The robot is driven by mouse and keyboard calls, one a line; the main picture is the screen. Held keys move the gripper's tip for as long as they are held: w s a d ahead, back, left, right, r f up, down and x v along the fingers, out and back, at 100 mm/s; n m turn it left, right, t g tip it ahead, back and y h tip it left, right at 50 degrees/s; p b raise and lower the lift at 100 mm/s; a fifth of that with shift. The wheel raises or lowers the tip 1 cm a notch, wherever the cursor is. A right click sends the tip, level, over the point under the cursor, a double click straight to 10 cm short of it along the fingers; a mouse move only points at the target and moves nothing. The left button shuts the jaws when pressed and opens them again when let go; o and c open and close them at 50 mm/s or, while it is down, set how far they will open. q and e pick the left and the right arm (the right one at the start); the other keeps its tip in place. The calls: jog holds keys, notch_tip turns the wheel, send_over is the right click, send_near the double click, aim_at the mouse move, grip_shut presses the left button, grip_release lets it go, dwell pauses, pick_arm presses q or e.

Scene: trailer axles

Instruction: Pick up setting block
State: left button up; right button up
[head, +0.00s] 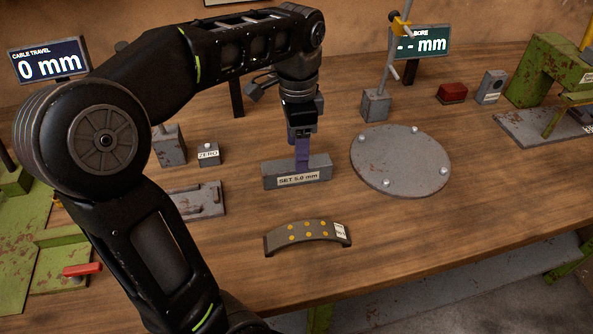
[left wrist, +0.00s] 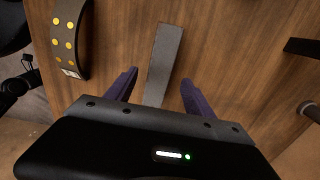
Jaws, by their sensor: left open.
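The setting block (head: 284,173) is a grey bar labelled "SET 5.0 mm", lying on the wooden bench in the middle of the head view. It also shows in the left wrist view (left wrist: 164,62) as a long grey bar between the fingers. My left gripper (head: 302,163) points down at the block, its purple fingers at the block's right part. In the left wrist view the left gripper (left wrist: 158,85) is open, with a finger on each side of the block and gaps visible. In the head view the far finger is mostly hidden. My right gripper is not seen.
A curved shoe (head: 307,238) with yellow dots lies in front of the block. A round grey plate (head: 401,160) is to its right. A ZERO button box (head: 208,154) and a flat grey fixture (head: 196,199) are to its left. The bench's front right is clear.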

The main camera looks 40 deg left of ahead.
pick_arm(q)
jog(key=shift+f, duration=2.6)
grip_shut()
